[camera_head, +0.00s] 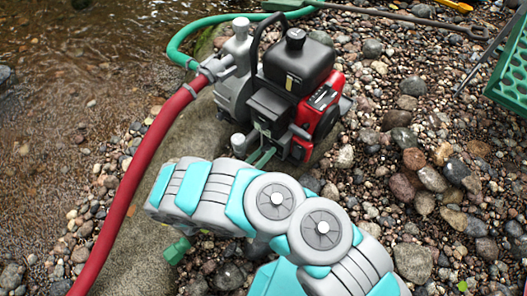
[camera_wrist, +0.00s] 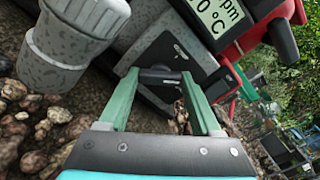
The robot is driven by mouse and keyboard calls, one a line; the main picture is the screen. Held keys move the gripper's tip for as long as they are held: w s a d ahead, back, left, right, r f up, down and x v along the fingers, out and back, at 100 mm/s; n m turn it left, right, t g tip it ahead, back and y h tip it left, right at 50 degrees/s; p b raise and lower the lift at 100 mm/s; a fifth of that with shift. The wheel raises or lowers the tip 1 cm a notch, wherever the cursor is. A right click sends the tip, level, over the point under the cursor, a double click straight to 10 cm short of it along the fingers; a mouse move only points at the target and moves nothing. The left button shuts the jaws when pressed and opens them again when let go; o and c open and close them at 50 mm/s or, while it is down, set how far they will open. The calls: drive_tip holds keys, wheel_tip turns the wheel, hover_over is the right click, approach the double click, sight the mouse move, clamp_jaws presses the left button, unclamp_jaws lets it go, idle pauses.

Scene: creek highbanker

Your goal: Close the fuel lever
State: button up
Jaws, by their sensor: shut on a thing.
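The engine pump (camera_head: 296,76) stands on a flat grey rock slab, with a black tank and a red side housing. In the wrist view a small dark fuel lever (camera_wrist: 160,77) sits on a black square panel of the engine, roughly crosswise between my fingertips. My gripper (camera_wrist: 158,82) has its two green fingers on either side of the lever and is shut on it. In the head view my gripper (camera_head: 263,152) reaches the near lower side of the engine. The lever itself is too small and hidden there to make out.
A red hose (camera_head: 139,180) and a green hose (camera_head: 180,43) join the pump at the left. A grey pipe fitting (camera_wrist: 75,35) is close to my left finger. A digital display (camera_wrist: 222,20) is above. A green crate (camera_head: 511,75) stands on gravel at the right; water lies left.

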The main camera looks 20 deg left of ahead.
drive_tip(key=n, duration=0.5)
drive_tip(key=shift+n+p, duration=0.3)
drive_tip(key=shift+n, duration=2.1)
drive_tip(key=o, duration=1.4)
drive_tip(key=shift+p+v, duration=0.35)
drive_tip(key=shift+v, duration=3.5)
